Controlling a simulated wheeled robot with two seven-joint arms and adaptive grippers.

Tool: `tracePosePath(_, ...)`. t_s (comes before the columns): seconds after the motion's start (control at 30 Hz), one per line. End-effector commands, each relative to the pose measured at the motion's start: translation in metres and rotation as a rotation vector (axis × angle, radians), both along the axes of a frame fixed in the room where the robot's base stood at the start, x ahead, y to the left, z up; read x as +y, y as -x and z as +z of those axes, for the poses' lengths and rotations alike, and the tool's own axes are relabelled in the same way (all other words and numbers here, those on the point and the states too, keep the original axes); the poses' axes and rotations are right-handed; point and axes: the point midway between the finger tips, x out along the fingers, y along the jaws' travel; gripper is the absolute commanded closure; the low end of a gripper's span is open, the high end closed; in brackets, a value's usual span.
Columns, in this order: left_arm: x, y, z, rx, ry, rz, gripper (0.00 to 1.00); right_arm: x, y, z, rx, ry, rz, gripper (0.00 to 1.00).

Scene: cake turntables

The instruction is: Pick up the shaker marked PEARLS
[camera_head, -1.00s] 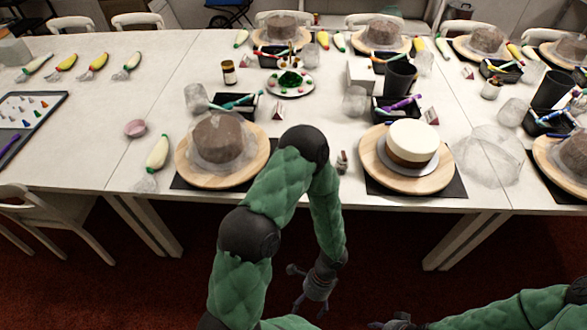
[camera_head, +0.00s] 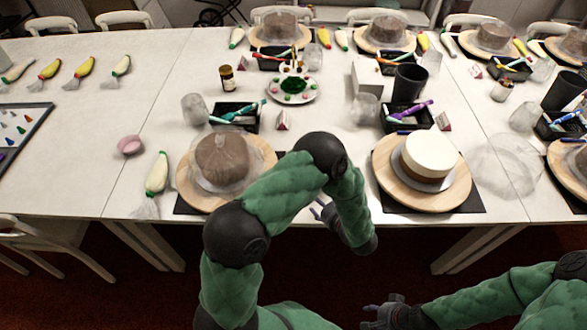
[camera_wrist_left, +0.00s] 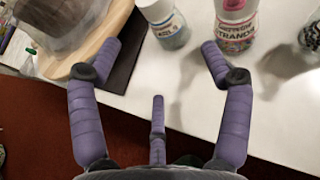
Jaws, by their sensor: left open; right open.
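In the left wrist view a white-capped shaker (camera_wrist_left: 165,24) stands on the table, its label partly cut off and seeming to end in "LS". Beside it on the right stands a shaker marked STRANDS (camera_wrist_left: 236,26). My left gripper (camera_wrist_left: 160,66) is open and empty, its two front fingers spread in front of these two shakers, touching neither. In the head view the left gripper (camera_head: 320,210) is at the table's front edge, mostly behind my arm, which hides the shakers. My right gripper (camera_head: 382,312) is open and empty, low in front of the table.
A third clear container (camera_wrist_left: 308,42) stands at the right in the left wrist view. A wooden turntable (camera_wrist_left: 78,62) on a dark mat is close to the left finger. In the head view a white-topped cake (camera_head: 430,155) stands right of my left arm.

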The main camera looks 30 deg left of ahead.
Motion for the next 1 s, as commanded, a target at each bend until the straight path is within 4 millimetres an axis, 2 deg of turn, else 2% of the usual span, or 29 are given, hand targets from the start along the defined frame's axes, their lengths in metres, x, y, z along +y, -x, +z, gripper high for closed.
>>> tracePosePath(0.13,0.007,-0.005,-0.002,-0.005,-0.006,-0.004,0.21,-0.001,0.000,-0.002,0.001,0.000,-0.002,0.54)
tracePosePath(0.4,0.039,-0.021,-0.018,-0.005,-0.005,-0.001,0.21,-0.001,0.000,-0.010,0.001,0.000,-0.002,0.54)
tracePosePath(0.67,0.053,-0.029,-0.023,-0.005,-0.005,-0.001,0.21,-0.001,0.000,-0.014,0.001,0.000,-0.002,0.54)
tracePosePath(0.83,0.075,-0.038,-0.032,-0.005,-0.005,-0.001,0.21,-0.001,0.000,-0.021,0.001,0.000,-0.002,0.54)
tracePosePath(1.0,0.087,-0.046,-0.038,-0.005,-0.005,-0.002,0.21,-0.001,0.000,-0.024,0.001,0.000,-0.002,0.54)
